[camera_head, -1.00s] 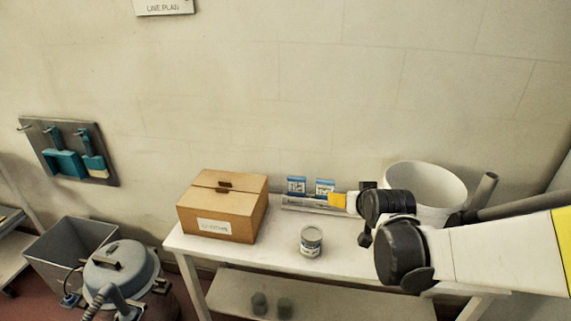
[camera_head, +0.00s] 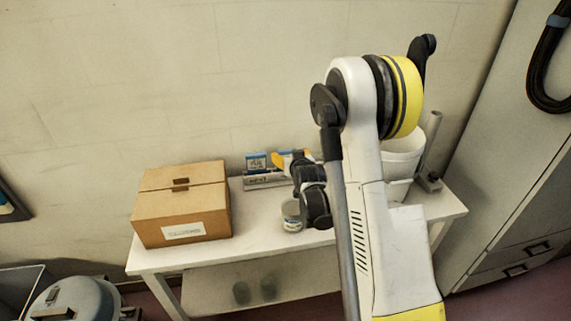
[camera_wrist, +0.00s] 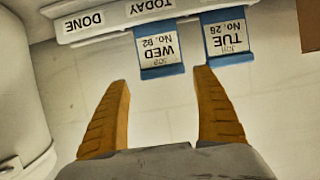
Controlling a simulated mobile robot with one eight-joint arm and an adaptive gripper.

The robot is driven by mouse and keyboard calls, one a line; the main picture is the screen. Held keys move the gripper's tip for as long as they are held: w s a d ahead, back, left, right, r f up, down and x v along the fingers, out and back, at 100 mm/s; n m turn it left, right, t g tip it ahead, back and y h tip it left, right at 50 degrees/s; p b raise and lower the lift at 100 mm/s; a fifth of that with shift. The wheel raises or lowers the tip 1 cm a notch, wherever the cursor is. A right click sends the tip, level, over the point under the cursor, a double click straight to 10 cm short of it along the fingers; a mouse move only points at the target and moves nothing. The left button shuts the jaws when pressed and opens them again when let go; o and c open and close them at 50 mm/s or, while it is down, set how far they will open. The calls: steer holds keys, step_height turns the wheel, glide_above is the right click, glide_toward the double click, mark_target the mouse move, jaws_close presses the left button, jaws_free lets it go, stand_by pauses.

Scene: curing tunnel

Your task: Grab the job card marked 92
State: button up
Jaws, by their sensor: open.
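Two job cards with blue edges stand in a pale rack (camera_wrist: 112,20), upside down in the wrist view. The WED card (camera_wrist: 158,46) is in the middle; its small number looks like 92, though the first digit is hard to read. The TUE card (camera_wrist: 229,38), No. 26, is to its right. In the head view the TUE card (camera_head: 257,162) is at left, and the WED card (camera_head: 286,158) is partly hidden by my gripper (camera_head: 304,157). My gripper (camera_wrist: 164,76) is open and empty, its orange fingertips just short of the WED card and spread around its width.
A cardboard box (camera_head: 181,205) stands left of the rack on the white table (camera_head: 150,256). A can (camera_head: 291,216) stands in front of the rack, partly behind my arm. A white bucket (camera_head: 402,160) is at right. The wall is close behind.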

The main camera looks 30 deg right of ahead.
mark_target(287, 153)
steer(key=b+x, duration=0.1)
steer(key=x, duration=0.4)
steer(key=shift+w+a+b, duration=0.15)
steer(key=shift+a+b, duration=0.05)
steer(key=shift+b, duration=0.2)
steer(key=c, duration=0.8)
steer(key=shift+c, duration=0.2)
